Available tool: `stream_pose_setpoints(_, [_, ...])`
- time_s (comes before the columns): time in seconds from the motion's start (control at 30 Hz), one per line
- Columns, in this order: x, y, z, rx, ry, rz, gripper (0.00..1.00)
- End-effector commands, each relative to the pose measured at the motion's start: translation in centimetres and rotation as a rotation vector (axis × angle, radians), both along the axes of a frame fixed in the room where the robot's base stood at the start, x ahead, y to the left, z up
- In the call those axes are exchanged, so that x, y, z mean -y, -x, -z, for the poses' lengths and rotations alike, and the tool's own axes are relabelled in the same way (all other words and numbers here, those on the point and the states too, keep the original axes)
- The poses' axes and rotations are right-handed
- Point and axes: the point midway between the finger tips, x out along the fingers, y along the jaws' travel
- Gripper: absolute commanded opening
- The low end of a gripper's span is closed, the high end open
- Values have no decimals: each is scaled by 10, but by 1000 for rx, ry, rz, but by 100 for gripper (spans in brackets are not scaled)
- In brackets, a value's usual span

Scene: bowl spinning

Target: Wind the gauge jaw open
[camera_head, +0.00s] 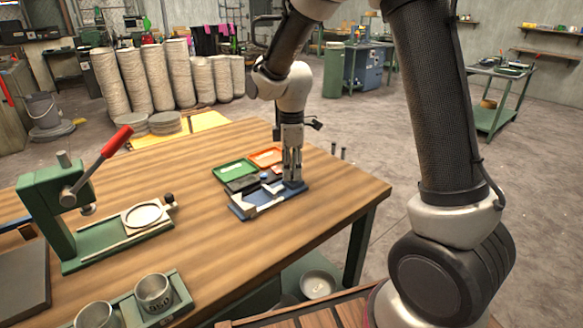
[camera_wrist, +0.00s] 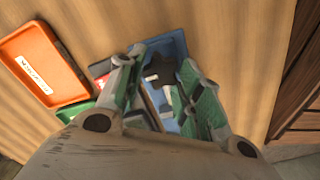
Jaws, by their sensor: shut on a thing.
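The gauge (camera_head: 236,211), a low blue fixture with pale metal jaw parts (camera_head: 266,199), lies on the wooden table near its right end. My gripper (camera_head: 292,177) points straight down over the gauge's right end. In the wrist view my gripper (camera_wrist: 162,62) has a finger on each side of a dark lobed knob (camera_wrist: 157,69) on the gauge's blue base (camera_wrist: 178,43), and is shut on it. A pale bar shows below the knob between the fingers. The fingers hide part of the gauge, and the width of the jaw opening cannot be told.
A green tray (camera_head: 233,171) and an orange tray (camera_head: 266,157) sit just behind the gauge. A green press with a red lever (camera_head: 103,153) stands at the left. Metal cups (camera_head: 153,292) stand at the front. The middle of the table is clear.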

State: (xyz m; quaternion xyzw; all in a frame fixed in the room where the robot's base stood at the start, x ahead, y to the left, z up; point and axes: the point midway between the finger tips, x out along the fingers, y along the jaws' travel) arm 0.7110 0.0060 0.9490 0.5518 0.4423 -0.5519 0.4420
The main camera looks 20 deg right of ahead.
Motion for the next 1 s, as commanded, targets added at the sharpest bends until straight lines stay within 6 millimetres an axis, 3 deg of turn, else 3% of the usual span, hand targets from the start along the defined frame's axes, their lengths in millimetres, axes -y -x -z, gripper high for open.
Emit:
stream_pose_setpoints(0.23, [0,-1,-1,4,0,-1,12])
stream_pose_setpoints(0.27, [0,-1,-1,4,0,-1,39])
stream_pose_setpoints(0.37, [0,-1,-1,3,0,-1,57])
stream_pose_setpoints(0.77, [0,-1,-6,3,0,0,57])
stream_pose_setpoints(1.0, [0,-2,-52,7,-2,0,57])
